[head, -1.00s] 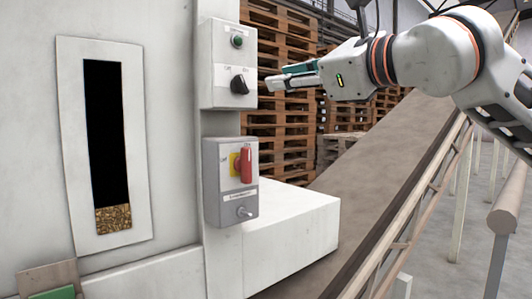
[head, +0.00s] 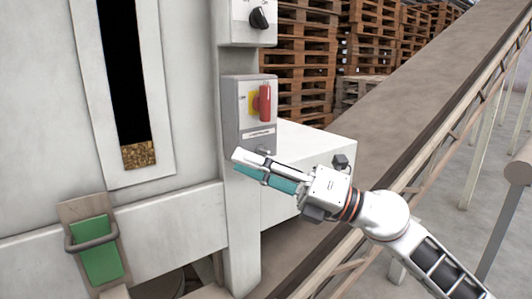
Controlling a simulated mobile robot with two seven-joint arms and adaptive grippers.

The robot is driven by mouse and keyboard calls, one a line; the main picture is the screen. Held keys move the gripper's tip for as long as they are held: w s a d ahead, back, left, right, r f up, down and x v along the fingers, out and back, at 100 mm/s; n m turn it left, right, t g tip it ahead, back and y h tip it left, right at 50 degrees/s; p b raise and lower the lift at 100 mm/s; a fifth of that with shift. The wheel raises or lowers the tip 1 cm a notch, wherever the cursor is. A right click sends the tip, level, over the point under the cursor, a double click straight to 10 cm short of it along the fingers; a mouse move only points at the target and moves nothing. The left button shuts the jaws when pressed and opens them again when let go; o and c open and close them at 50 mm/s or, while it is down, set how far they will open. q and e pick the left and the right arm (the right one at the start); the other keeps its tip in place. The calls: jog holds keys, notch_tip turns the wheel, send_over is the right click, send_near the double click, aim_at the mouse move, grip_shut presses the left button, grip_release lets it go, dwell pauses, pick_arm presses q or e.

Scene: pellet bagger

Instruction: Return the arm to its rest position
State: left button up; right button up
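My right gripper (head: 238,162) is in the head view, in front of the machine's white post and just below the lower switch box (head: 247,117). Its two fingers lie close together with nothing seen between them, but whether they are fully shut is hard to tell. The arm comes in from the lower right. The upper control box (head: 238,22) shows a black rotary knob (head: 259,18). My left gripper is out of the picture.
A sight window (head: 139,155) with pellets at its bottom is on the machine's left. Below it is a green panel (head: 102,248) with a grey bar handle. An inclined conveyor (head: 400,110) with a railing runs behind my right arm. Pallets (head: 305,60) are stacked behind.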

jog(key=w+d+f+m+t+h, duration=0.1)
jog(key=d+f+m+t+h, duration=0.35)
jog(key=f+m, duration=0.5)
jog(key=d+f+m+t+h, duration=0.3)
jog(key=d+f+m+t, duration=0.15)
jog(key=f+m, duration=0.45)
jog(key=w+d+f+m+t+h, duration=0.1)
jog(key=d+f+m+t+h, duration=0.3)
jog(key=f+m, duration=0.55)
jog(key=s+d+f+m+g+h, duration=0.2)
jog(key=s+d+f+m, duration=0.1)
jog(key=s+f, duration=0.4)
jog(key=s+d+f+m+g+h+p, duration=0.1)
jog(key=s+d+f+m+g+h, duration=0.1)
jog(key=s+f, duration=0.6)
jog(key=s+d+f+m+g+h, duration=0.2)
jog(key=s+f, duration=0.6)
jog(key=f, duration=0.7)
jog(key=d+m+g, duration=0.1)
jog(key=d+g, duration=0.1)
jog(key=d, duration=0.1)
jog(key=shift+s+f+m, duration=0.25)
jog(key=shift+f+m, duration=0.05)
jog(key=shift+f, duration=0.1)
jog(key=shift+h, duration=0.25)
